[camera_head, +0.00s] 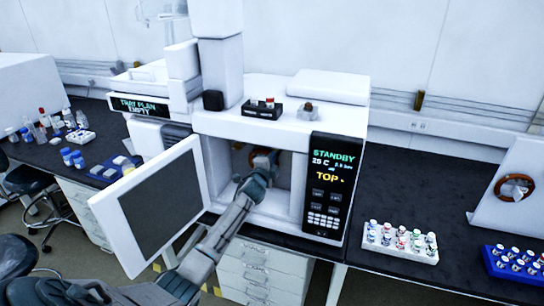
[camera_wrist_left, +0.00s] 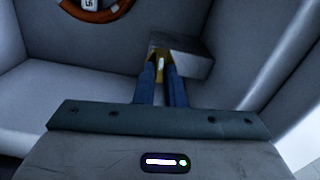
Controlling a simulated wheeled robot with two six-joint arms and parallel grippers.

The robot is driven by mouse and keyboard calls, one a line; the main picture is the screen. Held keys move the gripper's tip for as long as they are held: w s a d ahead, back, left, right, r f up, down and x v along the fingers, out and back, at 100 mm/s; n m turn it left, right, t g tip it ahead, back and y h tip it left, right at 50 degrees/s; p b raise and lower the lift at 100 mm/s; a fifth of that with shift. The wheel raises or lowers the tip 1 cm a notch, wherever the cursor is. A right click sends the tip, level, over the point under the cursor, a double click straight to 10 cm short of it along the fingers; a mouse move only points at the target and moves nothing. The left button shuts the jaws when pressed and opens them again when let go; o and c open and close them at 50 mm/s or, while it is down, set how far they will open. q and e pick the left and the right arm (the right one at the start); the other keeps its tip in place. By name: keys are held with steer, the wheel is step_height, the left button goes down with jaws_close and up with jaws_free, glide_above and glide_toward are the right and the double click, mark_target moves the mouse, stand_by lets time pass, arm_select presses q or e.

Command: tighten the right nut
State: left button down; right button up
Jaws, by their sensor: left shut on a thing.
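The instrument's oven compartment (camera_head: 225,160) stands open in the head view, with its door (camera_head: 160,208) swung out to the left. My left gripper (camera_head: 268,162) reaches inside it. In the left wrist view the blue fingers (camera_wrist_left: 160,78) of this gripper are shut on a small brass-coloured nut (camera_wrist_left: 160,66) at a light grey block (camera_wrist_left: 186,60) on the compartment wall. Which nut it is and how tight it sits cannot be told. The fingers mostly hide it. An orange coil (camera_wrist_left: 96,9) with a white label lies beyond, at upper left. My right gripper is not in view.
The display panel (camera_head: 330,180) right of the opening reads STANDBY and TOP. A white vial rack (camera_head: 425,256) and a blue rack (camera_head: 490,262) stand on the dark bench at right. The open door and compartment walls bound my left arm closely.

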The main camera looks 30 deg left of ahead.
arm_select(q)
steer(key=shift+m, duration=0.6)
steer(key=shift+f, duration=0.1)
steer(key=c, duration=1.5)
jaws_free()
steer(key=b+v, duration=0.2)
steer(key=v, duration=0.8)
steer(key=shift+s, duration=0.4)
